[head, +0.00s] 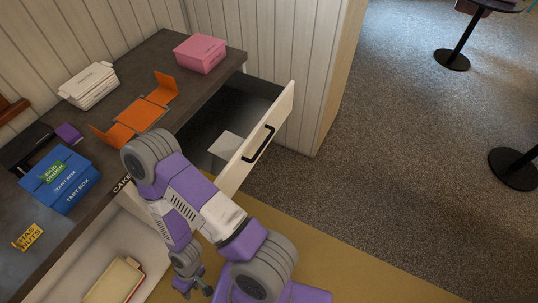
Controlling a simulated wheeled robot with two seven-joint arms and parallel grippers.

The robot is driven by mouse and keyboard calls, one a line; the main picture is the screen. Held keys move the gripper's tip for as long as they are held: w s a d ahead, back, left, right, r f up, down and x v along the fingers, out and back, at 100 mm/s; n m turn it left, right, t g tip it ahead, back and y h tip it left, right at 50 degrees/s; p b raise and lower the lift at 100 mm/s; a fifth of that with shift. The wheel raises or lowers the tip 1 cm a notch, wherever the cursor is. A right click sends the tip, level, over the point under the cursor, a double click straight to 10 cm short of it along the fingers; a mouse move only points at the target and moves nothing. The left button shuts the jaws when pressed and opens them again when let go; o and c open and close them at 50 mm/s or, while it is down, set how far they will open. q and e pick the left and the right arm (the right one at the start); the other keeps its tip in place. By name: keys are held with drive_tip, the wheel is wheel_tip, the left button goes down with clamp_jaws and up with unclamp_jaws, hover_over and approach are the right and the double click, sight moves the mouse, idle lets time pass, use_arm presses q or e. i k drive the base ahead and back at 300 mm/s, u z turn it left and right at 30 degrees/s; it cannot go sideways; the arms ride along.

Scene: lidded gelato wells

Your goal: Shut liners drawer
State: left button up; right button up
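An open drawer (272,133) sticks out from under the far end of the dark counter. It has a cream front with a black bar handle (259,144) and a dark inside holding a pale flat stack (226,146). No label naming it as the liners drawer is readable. My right arm crosses in front of the drawer's near end and hides part of it. My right gripper (200,287) points down at the bottom of the view, well below the handle and apart from it. Its fingers are small and partly hidden. My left gripper is not in view.
The counter (185,52) bears a pink box (200,53), an orange unfolded box (139,116), white boxes (89,85) and blue tart boxes (61,181). A lower open space holds a cream item (115,281). The floor right of the drawer is clear; round-based tables stand farther off.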

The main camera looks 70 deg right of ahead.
sight(253, 109)
drive_tip(key=z, duration=1.9)
drive_tip(key=i, duration=0.15)
drive_tip(key=z, duration=0.5)
